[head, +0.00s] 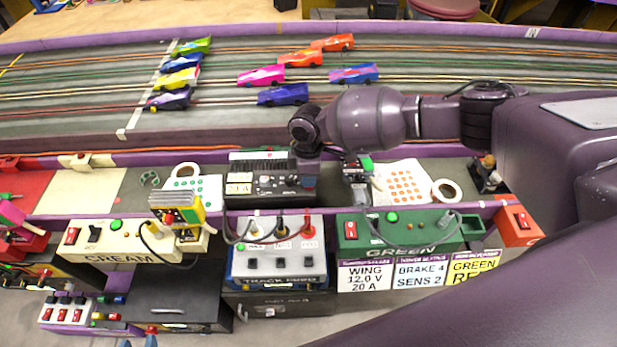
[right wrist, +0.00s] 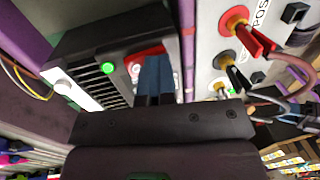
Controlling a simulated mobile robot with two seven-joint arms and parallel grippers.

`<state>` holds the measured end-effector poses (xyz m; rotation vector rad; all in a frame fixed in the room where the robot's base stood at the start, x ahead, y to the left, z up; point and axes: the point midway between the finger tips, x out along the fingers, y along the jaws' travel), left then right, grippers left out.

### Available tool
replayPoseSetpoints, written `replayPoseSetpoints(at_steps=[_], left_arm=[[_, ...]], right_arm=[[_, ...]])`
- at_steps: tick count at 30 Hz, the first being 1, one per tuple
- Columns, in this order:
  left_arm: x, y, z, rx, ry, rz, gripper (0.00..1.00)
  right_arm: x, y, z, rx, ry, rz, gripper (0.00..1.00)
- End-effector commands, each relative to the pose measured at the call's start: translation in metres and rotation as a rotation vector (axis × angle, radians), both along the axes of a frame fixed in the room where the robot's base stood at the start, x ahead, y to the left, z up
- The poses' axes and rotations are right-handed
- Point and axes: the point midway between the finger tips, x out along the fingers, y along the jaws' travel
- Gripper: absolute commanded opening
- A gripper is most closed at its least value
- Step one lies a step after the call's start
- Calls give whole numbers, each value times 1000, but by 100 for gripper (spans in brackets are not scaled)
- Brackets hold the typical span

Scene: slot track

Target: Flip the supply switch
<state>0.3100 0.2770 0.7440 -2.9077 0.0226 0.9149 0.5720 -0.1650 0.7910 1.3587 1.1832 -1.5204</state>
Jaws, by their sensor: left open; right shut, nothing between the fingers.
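The supply (head: 262,165) is a black box with a pale readout, standing on the shelf behind the track feed box. In the right wrist view the supply (right wrist: 120,42) shows a lit green lamp (right wrist: 107,67) and a red switch (right wrist: 146,53). My right gripper (head: 309,186) is shut and empty at the supply's right end. In the right wrist view its blue fingers (right wrist: 155,72) overlap the switch and hide part of it. I cannot tell whether they touch it or which way the switch is set. My left gripper (head: 138,342) is open at the bottom edge, with only its blue fingertips showing.
The track feed box (head: 277,263), with plugged leads and small switches, stands just in front of the supply. The cream box (head: 125,240) is to the left, the green box (head: 405,232) to the right. Several slot cars sit on the track (head: 400,110) behind.

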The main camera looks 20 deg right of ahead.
Motion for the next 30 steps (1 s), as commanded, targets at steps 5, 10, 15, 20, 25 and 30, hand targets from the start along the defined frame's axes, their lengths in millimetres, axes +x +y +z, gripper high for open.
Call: replayPoseSetpoints(at_steps=[5, 10, 15, 20, 25, 30], left_arm=[[-1, 0, -5, 0, 6, 0, 43], [3, -1, -5, -1, 0, -3, 43], [8, -2, -3, -1, -9, -5, 43], [7, -2, -3, -2, -8, -5, 43], [8, -2, 3, -1, -13, -4, 43], [9, -2, 9, -2, -20, -3, 43]], right_arm=[[9, -3, 0, -1, -4, -3, 0], [13, -4, 2, 0, -4, -2, 0], [13, -4, 3, 0, -4, -2, 0], [13, -4, 3, 0, -4, -2, 0], [15, -5, 14, 0, -6, -1, 0], [20, -6, 45, 0, -8, -1, 0]])
